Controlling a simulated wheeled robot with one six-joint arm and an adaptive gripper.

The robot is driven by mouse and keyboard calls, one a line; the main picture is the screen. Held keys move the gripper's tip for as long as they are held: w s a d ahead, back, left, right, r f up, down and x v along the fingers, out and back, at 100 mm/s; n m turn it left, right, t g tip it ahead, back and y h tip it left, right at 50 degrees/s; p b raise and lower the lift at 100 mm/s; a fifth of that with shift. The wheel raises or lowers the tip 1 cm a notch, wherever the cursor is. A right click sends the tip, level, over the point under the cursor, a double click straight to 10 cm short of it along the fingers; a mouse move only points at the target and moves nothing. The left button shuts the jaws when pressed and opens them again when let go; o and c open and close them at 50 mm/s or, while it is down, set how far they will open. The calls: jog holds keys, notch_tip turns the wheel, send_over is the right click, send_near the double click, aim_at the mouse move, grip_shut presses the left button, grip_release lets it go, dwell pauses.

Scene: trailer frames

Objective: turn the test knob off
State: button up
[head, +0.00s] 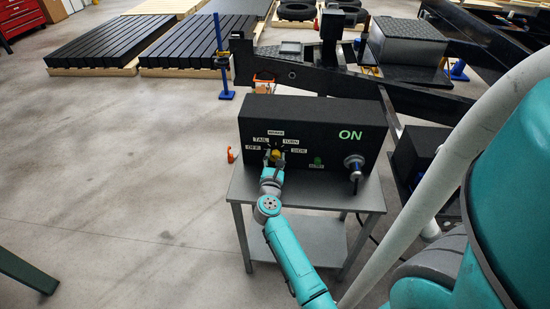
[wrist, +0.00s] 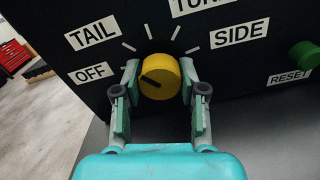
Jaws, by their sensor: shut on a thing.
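The yellow test knob (wrist: 165,66) sits on the front of a black test box (head: 300,118). In the head view the knob (head: 275,153) is small, at the box's left half. My gripper (wrist: 159,76) has one finger on each side of the knob and is shut on it. The dark mark on the knob's face points left, toward the OFF label (wrist: 94,73). The TAIL label (wrist: 93,34) is above OFF, and the SIDE label (wrist: 239,33) is to the right. In the head view my gripper (head: 272,161) reaches the knob from below.
A green reset button (wrist: 304,54) and a round connector (head: 354,162) are right of the knob. Green ON text (head: 350,135) shows on the box. The box stands on a grey metal table (head: 322,196). Open floor lies left of it; black trailer frames stand behind.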

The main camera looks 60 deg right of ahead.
jog(key=n, duration=0.4)
jog(key=shift+n, duration=2)
jog(key=o, duration=1.2)
jog(key=shift+c, duration=0.2)
jog(key=shift+a, duration=0.1)
jog(key=v, duration=1.1)
jog(key=shift+s+a, duration=0.15)
jog(key=shift+a, duration=0.25)
